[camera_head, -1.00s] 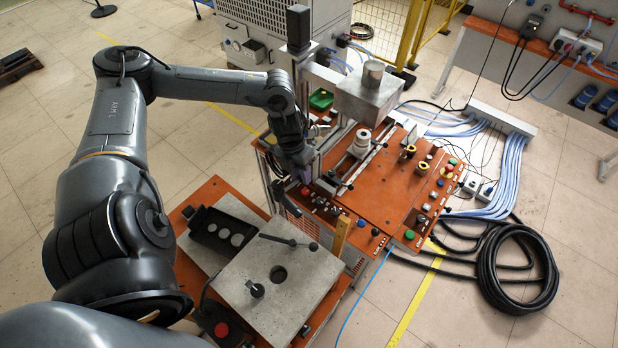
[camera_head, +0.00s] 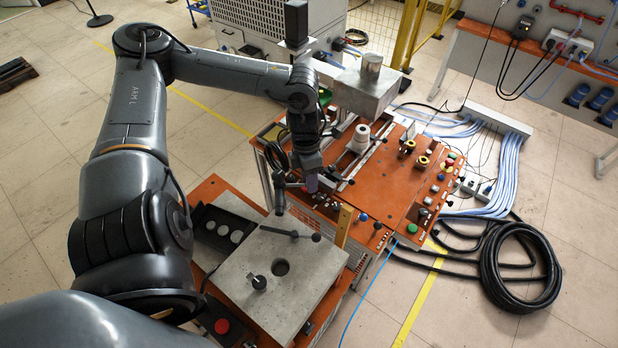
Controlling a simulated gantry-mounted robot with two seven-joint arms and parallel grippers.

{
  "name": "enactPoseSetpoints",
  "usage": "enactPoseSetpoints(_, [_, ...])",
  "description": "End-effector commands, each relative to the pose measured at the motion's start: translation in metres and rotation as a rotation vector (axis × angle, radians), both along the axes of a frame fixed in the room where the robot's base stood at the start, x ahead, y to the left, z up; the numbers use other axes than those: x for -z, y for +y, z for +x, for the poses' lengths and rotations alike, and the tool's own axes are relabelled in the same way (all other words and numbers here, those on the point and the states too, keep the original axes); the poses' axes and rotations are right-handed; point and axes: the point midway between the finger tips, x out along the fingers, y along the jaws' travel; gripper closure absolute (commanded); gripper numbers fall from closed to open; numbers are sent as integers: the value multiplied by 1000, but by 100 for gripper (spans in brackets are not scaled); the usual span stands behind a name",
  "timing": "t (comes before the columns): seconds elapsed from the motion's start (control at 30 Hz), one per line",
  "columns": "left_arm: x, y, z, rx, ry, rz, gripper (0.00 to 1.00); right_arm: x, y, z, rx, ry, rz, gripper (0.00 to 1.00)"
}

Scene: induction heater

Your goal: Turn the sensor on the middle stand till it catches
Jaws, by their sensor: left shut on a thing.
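My left gripper (camera_head: 311,181) hangs over the front left of the orange bench, its fingers pointing down. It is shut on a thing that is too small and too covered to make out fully. A dark upright rod-like piece (camera_head: 280,197) with a short crossbar shows just left of the fingers; I cannot tell whether it is the sensor. A loop of black cable (camera_head: 274,154) shows beside the wrist. I cannot pick out the middle stand with certainty; the arm covers part of that area. My right gripper is not in view.
The orange bench (camera_head: 385,200) carries a white stepped cylinder (camera_head: 360,138), a grey block (camera_head: 366,91), yellow-black fittings (camera_head: 423,160) and several buttons. A grey plate with a hole (camera_head: 300,296) lies in front. Coiled black hose (camera_head: 520,264) lies on the floor at right.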

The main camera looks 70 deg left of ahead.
Motion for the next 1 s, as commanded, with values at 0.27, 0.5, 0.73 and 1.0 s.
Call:
enactPoseSetpoints(0.27, [0,-1,0,23,-1,1,100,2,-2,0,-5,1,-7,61])
enactPoseSetpoints(0.5, [0,-1,0,22,0,2,100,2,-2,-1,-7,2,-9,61])
enactPoseSetpoints(0.73, [0,-1,0,22,0,2,46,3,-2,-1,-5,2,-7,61])
enactPoseSetpoints(1.0, [-1,-1,0,22,0,2,46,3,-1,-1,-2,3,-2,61])
